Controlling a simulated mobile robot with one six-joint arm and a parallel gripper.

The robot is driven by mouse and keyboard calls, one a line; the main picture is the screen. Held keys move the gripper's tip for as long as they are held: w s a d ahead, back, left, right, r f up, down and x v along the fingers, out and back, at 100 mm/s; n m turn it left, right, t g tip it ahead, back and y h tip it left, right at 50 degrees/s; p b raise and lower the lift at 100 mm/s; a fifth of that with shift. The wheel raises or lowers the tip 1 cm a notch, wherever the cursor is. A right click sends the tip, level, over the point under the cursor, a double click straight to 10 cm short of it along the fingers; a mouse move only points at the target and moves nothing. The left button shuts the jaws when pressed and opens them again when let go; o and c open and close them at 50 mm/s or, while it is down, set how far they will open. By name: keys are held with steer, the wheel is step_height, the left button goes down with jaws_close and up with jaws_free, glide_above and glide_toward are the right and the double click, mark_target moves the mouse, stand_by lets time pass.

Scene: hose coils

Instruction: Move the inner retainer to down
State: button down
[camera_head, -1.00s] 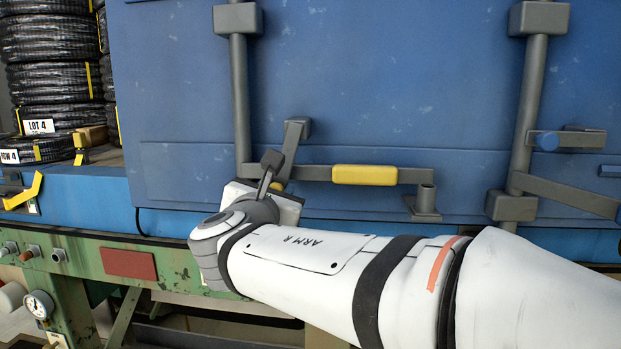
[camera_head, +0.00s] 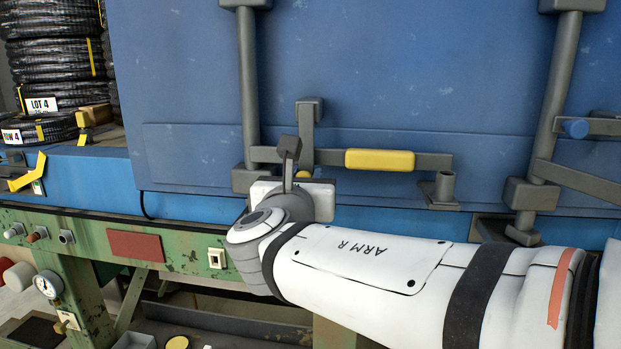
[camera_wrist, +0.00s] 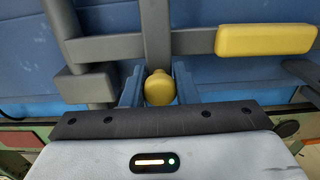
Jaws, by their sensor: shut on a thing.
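The inner retainer (camera_head: 306,140) is a short grey bar hanging from a grey pivot block on the blue door, with a yellow knob (camera_wrist: 160,88) at its lower end. It looks upright, knob end down, and also shows in the wrist view (camera_wrist: 155,35). My gripper (camera_wrist: 159,82) is shut on the knob, with one blue finger on each side. In the head view the fingers are mostly hidden by my wrist, and only a bit of the yellow knob (camera_head: 304,174) shows.
A grey horizontal bar with a yellow grip (camera_head: 380,160) crosses behind the retainer to a bracket (camera_head: 441,190) at right. Vertical grey rods (camera_head: 249,90) stand on either side. A green frame (camera_head: 180,243) runs below; hose coils (camera_head: 52,60) are stacked at left.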

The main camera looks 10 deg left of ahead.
steer(key=c, duration=1.2)
jaws_free()
steer(key=shift+d, duration=0.1)
steer(key=s+b, duration=0.1)
steer(key=s, duration=0.6)
steer(key=shift+s+d, duration=0.15)
steer(key=shift+s, duration=0.25)
